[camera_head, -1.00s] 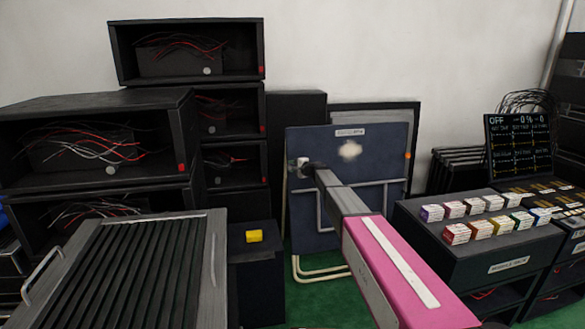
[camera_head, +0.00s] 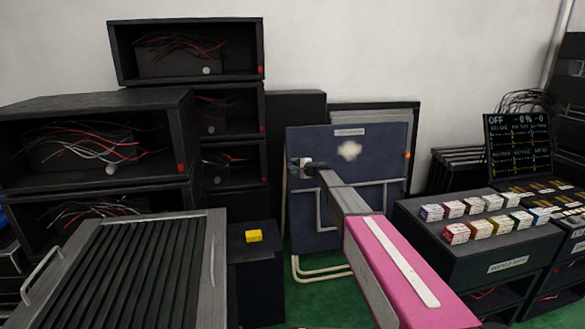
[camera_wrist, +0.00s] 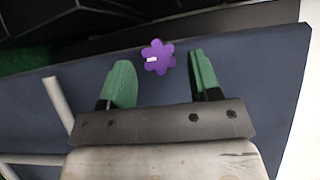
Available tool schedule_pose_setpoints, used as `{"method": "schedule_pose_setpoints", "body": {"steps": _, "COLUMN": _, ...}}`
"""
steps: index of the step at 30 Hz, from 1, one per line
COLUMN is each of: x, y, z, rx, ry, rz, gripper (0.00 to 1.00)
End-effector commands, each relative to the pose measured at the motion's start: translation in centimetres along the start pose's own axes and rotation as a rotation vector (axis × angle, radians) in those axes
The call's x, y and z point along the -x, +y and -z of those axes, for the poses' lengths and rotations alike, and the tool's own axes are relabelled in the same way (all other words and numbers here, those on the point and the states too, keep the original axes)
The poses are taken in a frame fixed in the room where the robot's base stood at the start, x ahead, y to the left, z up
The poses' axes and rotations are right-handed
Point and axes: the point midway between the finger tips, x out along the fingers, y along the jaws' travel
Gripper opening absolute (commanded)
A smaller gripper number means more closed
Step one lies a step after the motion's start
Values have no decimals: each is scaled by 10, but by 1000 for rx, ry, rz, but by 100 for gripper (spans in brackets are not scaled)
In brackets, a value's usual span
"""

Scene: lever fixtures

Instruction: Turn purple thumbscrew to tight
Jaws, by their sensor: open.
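The purple thumbscrew (camera_wrist: 158,57) is a flower-shaped knob with a short white mark on its left lobe, set on a dark blue panel (camera_wrist: 250,80). In the wrist view it lies between the tips of my gripper's green fingers (camera_wrist: 161,59), with a gap on both sides. My gripper is open and holds nothing. In the head view the panel (camera_head: 375,150) leans upright near the wall, and my gripper (camera_head: 305,164) is at its upper left. The thumbscrew is mostly hidden there by my gripper.
Black boxes with wires (camera_head: 90,145) are stacked at the left. A dark bench with several small coloured boxes (camera_head: 480,215) stands at the right, beside a display (camera_head: 518,145). Pale tube legs stand on green floor.

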Motion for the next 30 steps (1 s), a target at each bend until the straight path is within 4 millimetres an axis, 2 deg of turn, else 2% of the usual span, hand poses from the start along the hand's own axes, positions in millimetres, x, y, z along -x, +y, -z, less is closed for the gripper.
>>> {"method": "schedule_pose_setpoints", "body": {"steps": 9, "x": 62, "y": 0, "z": -2, "rx": 0, "ry": 1, "rz": 0, "gripper": 57}}
{"method": "schedule_pose_setpoints", "body": {"steps": 13, "x": 81, "y": 0, "z": -2, "rx": -1, "ry": 1, "rz": 0, "gripper": 57}}
{"method": "schedule_pose_setpoints", "body": {"steps": 17, "x": 88, "y": 0, "z": -1, "rx": 0, "ry": 0, "rz": 0, "gripper": 57}}
{"method": "schedule_pose_setpoints", "body": {"steps": 26, "x": 89, "y": 1, "z": -1, "rx": 1, "ry": -1, "rz": -2, "gripper": 57}}
{"method": "schedule_pose_setpoints", "body": {"steps": 30, "x": 102, "y": 15, "z": -12, "rx": 38, "ry": -12, "rz": -46, "gripper": 57}}
